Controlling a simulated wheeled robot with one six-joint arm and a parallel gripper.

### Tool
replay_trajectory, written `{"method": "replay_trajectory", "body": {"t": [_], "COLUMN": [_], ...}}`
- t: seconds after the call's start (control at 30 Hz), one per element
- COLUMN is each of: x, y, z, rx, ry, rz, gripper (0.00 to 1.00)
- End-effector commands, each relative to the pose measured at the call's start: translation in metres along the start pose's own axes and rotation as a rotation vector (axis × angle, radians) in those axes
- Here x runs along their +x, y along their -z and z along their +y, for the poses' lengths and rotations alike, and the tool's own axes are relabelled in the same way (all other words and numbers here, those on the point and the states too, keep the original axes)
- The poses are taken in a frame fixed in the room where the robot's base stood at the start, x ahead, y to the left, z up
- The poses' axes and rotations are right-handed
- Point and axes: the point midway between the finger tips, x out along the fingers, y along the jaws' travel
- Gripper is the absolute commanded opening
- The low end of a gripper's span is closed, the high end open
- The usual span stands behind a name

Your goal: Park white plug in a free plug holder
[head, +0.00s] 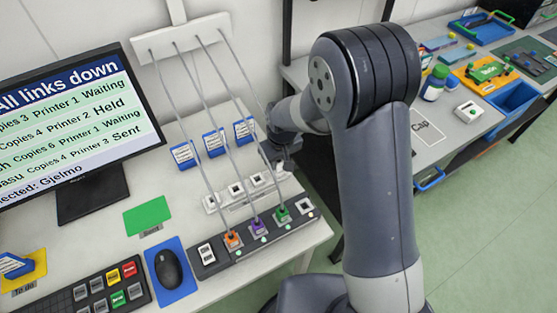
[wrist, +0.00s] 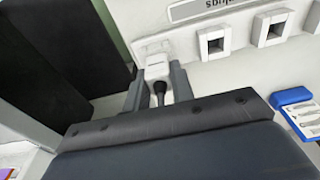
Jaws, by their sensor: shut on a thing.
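My gripper (wrist: 157,82) is shut on the white plug (wrist: 156,70), with its dark cable end (wrist: 159,92) towards me. The plug is at the end holder of the white plug-holder row (wrist: 241,36), in line with it; I cannot tell how deep it sits. Two holders beside it show empty square openings, one nearer (wrist: 213,43) and one farther (wrist: 271,28). The plug is mostly hidden there.
Orange (head: 233,239), purple (head: 257,227) and green (head: 282,214) plugs stand in the dark socket strip (head: 220,262), with grey cables rising to a wall bar (head: 180,38). Blue card stands (head: 214,143) are left of my gripper. The monitor (head: 75,120) is farther left.

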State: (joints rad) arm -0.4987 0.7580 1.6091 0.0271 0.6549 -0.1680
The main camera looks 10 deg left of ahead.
Motion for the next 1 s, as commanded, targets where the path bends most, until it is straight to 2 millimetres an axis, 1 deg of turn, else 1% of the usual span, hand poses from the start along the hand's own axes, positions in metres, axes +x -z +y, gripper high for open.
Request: {"method": "replay_trajectory", "body": {"t": [0.37, 0.4, 0.7, 0.87, 1.0], "x": [0.0006, 0.0006, 0.0006, 0.0007, 0.0007], "y": [0.0000, 0.0000, 0.0000, -0.0001, -0.0001], "z": [0.0000, 0.0000, 0.0000, 0.0000, 0.0000], "rx": [0.000, 0.000, 0.000, 0.000, 0.000], "ry": [0.000, 0.000, 0.000, 0.000, 0.000], "rz": [0.000, 0.000, 0.000, 0.000, 0.000], "gripper": [0.05, 0.25, 0.49, 0.49, 0.61]}}
